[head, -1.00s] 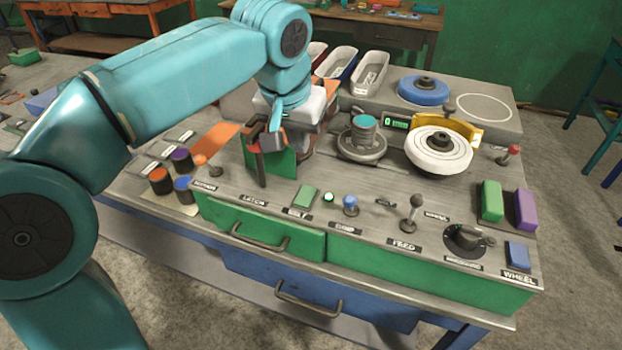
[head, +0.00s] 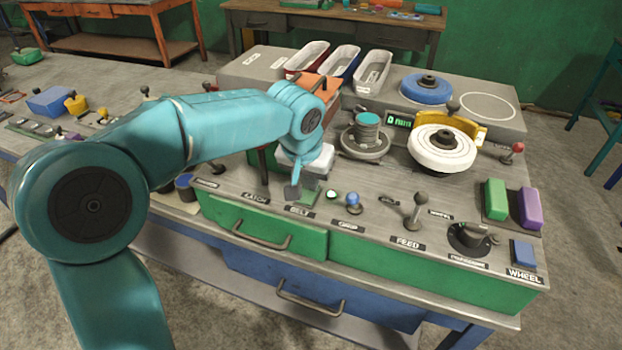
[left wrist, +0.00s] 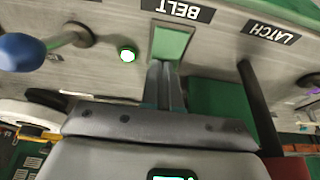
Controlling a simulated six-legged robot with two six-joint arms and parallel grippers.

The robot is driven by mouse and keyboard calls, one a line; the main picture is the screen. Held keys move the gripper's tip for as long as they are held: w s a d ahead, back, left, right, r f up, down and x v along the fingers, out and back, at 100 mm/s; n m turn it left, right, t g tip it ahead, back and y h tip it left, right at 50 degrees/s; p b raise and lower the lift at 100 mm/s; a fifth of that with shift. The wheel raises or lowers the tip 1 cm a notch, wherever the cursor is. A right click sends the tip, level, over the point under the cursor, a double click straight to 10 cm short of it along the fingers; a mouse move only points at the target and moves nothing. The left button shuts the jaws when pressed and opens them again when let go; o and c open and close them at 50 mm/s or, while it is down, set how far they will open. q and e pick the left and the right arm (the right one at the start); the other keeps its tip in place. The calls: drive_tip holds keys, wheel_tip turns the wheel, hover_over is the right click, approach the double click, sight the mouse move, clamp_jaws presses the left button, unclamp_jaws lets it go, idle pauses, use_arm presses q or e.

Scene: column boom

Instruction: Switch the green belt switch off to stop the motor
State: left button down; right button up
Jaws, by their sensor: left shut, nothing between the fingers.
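The green belt switch (head: 310,195) is a flat rectangular rocker behind the BELT label on the panel; it is partly hidden by my left gripper in the head view. It shows clearly in the left wrist view (left wrist: 171,43). My left gripper (head: 293,192) is shut and empty, pointing down at the switch's left part. In the left wrist view its fingertips (left wrist: 162,66) overlap the switch's lower edge; I cannot tell whether they touch it. My right gripper is out of view.
A blue-knobbed control (head: 353,202) stands right of the lamp, and a feed lever (head: 417,208) farther right. The dark latch lever (left wrist: 258,105) stands close beside my left gripper. A white wheel (head: 440,149) and a round grey-and-teal device (head: 366,136) stand behind.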

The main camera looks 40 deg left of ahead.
use_arm(q)
drive_tip(key=shift+s+a+f, duration=0.1)
drive_tip(key=shift+f, duration=0.3)
drive_tip(key=shift+r, duration=0.1)
drive_tip(key=shift+s+b, duration=0.1)
drive_tip(key=shift+b, duration=0.2)
drive_tip(key=shift+s, duration=0.15)
drive_tip(key=shift+s+d, duration=0.25)
drive_tip(key=shift+s, duration=0.25)
